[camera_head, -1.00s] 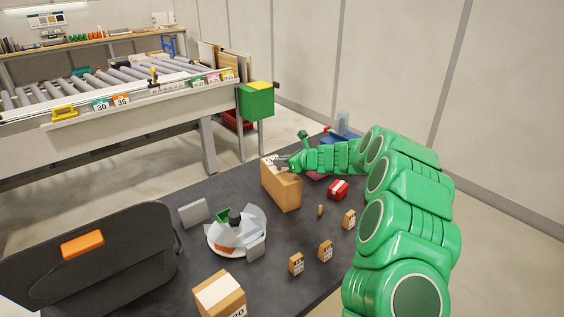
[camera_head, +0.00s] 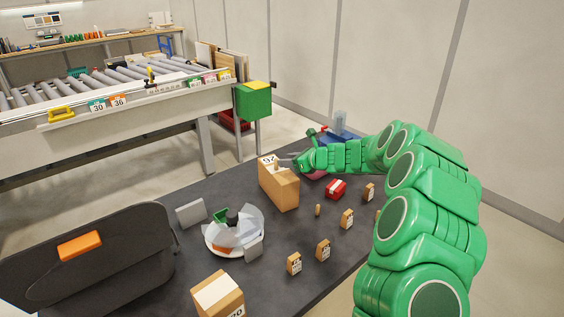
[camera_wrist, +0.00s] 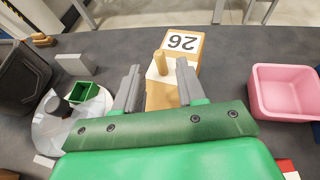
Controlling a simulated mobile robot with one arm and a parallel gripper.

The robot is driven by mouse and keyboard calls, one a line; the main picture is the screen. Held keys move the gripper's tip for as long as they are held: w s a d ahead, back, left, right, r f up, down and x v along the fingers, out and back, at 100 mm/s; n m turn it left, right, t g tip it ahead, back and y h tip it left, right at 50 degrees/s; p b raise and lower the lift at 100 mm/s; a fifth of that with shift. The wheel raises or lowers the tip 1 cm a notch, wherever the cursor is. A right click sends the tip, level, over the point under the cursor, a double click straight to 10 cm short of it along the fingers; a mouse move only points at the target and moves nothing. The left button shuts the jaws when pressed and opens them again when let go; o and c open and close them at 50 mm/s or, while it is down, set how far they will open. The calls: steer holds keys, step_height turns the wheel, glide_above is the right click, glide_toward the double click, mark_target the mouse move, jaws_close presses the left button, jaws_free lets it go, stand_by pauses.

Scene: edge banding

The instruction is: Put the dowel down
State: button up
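In the head view the dowel (camera_head: 276,165) shows near the top of the block (camera_head: 279,189). My gripper (camera_wrist: 158,70) is open, with grey fingers spread wide and clear space on both sides of the dowel. In the head view my gripper (camera_head: 289,162) is just right of the dowel and looks apart from it. Nothing is held.
A pink bin (camera_wrist: 284,93) is right of my gripper. A white round tray (camera_head: 235,248) with a green box and clear cover stands left. Small labelled blocks (camera_head: 323,250), another small wooden piece (camera_head: 318,210) and a red box (camera_head: 336,189) are on the dark table (camera_head: 275,270).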

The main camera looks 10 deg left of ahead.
steer(key=v, duration=0.7)
steer(key=shift+s+d, duration=0.2)
steer(key=shift+r, duration=0.15)
